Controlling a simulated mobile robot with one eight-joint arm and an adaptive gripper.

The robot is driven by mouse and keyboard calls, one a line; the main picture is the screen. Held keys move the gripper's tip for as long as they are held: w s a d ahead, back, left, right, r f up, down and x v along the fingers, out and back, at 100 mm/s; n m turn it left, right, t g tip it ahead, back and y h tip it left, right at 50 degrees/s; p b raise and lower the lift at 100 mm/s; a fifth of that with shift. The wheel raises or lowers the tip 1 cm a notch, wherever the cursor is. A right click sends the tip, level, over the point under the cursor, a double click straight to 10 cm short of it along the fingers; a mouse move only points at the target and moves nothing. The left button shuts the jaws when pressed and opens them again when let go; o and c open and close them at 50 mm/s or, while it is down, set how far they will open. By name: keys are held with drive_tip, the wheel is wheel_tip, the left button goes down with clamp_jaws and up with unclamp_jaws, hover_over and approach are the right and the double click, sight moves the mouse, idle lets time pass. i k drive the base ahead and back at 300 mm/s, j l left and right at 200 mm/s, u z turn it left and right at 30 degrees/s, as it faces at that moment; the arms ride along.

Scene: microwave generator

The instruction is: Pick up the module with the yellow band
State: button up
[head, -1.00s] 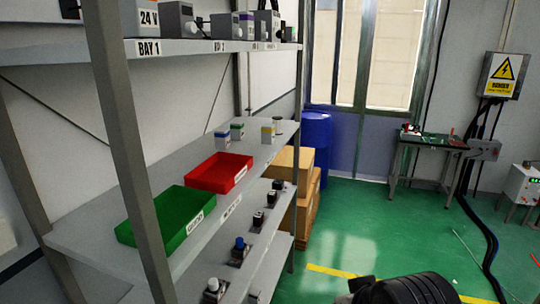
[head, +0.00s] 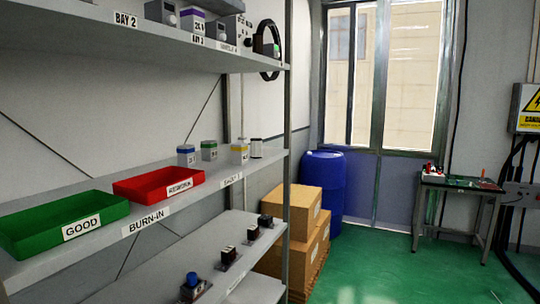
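The module with the yellow band (head: 239,153) stands upright on the middle shelf, toward its right end. A module with a green band (head: 209,150) and one with a blue band (head: 186,156) stand to its left. A plain whitish cylinder with a dark top (head: 257,148) stands close on its right. My gripper is not in view.
A red tray (head: 160,184) and a green GOOD tray (head: 62,224) sit left of the modules on the middle shelf (head: 215,182). A grey post (head: 299,110) stands at the shelf's right end. Boxes (head: 301,213) and a blue barrel (head: 324,183) stand beyond. Green floor is open at right.

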sight(238, 151)
drive_tip(key=i+j, duration=0.15)
drive_tip(key=i, duration=0.35)
drive_tip(key=i+j+z, duration=0.1)
drive_tip(key=i, duration=0.45)
drive_tip(key=i+j, duration=0.3)
drive_tip(key=i, duration=0.2)
